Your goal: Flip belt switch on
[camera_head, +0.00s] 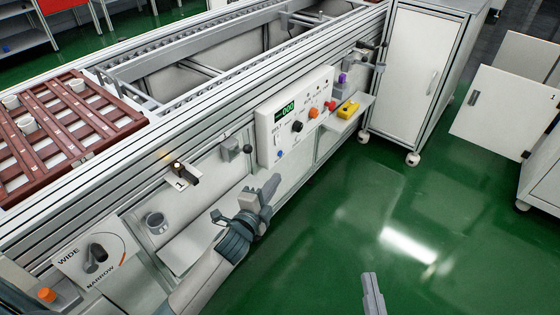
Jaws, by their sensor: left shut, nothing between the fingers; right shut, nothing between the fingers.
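A white control panel (308,95) is mounted on the side of the conveyor. It has a green display reading 000, a black knob (296,126), an orange button (313,113) and a red knob (330,106). The pale belt switch (279,139) sits at the panel's left, beside a label that seems to read BELT. Its position is too small to tell. My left gripper (272,184) is shut and empty, below the panel and apart from the switch in the picture. My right gripper (369,277) is shut and empty over the green floor; only its tip shows.
A WIDE/NARROW dial plate (122,246) is at the lower left. A small lever box (230,150) sits left of the panel. A shelf with a yellow object (347,109) juts out to its right. A brown slatted tray (100,122) holds pots. The floor (400,190) is clear.

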